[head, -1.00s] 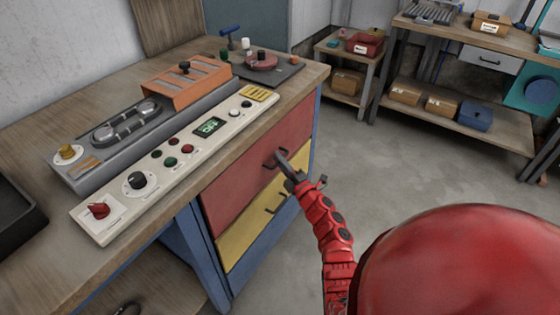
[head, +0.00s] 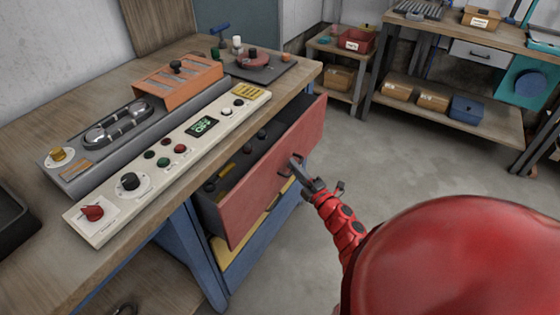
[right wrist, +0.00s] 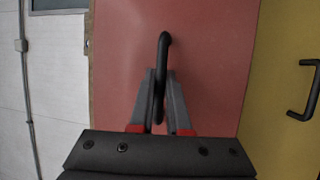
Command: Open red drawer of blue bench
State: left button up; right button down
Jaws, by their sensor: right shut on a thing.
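The red drawer (head: 262,180) of the blue bench (head: 183,245) is pulled partly out, and dark and yellow items show inside it. Its black handle (right wrist: 162,75) is between the fingers of my right gripper (right wrist: 160,100) in the right wrist view. My right gripper (head: 297,165) is shut on this handle at the drawer front in the head view. The yellow drawer (head: 240,243) below is closed and partly hidden by the red one. Its black handle (right wrist: 303,92) shows at the right in the right wrist view. My left gripper is not in view.
A control panel (head: 165,165) with knobs and an orange rack (head: 178,82) stand on the bench top. The grey floor (head: 400,165) right of the drawer is clear. Shelves with boxes (head: 432,100) stand at the back right.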

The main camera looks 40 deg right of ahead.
jog(key=s+d, duration=0.4)
jog(key=s, duration=0.5)
jog(key=s+d+b, duration=0.1)
jog(key=s+d, duration=0.3)
jog(key=s, duration=0.6)
jog(key=shift+s, duration=0.2)
jog(key=c, duration=1.2)
grip_release()
jog(key=shift+o, duration=0.2)
jog(key=s+f, duration=0.3)
jog(key=s, duration=1.4)
jog(key=shift+b, duration=0.4)
jog(key=shift+s, duration=0.1)
